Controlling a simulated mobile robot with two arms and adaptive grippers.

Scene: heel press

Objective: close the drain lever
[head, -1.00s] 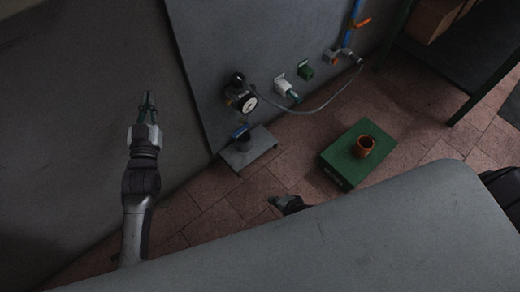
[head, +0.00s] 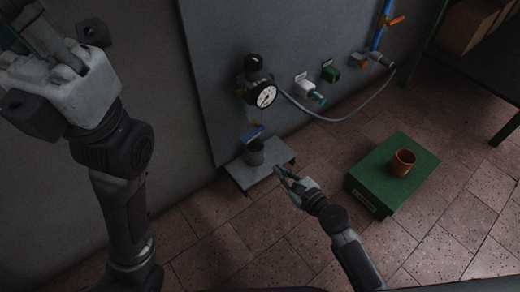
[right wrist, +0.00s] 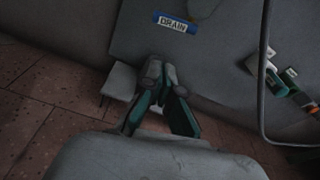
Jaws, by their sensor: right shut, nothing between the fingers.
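The drain lever is a blue bar (head: 252,134) below the gauge unit on the grey panel. In the right wrist view this bar (right wrist: 175,21) reads "DRAIN" and lies nearly level at the top. My right gripper (head: 284,175) is shut and empty, low in front of the stand and apart from the lever. In the right wrist view its fingers (right wrist: 160,72) point up toward the panel. My left gripper (head: 42,42) is raised at the upper left, partly cut off; its jaw state is unclear.
A round gauge (head: 265,96) sits above the lever. A grey hose (head: 345,117) runs right to a blue pipe with an orange handle (head: 396,20). A green block (head: 378,188) bearing an orange cup (head: 402,162) stands right of my right gripper. Tiled floor between is clear.

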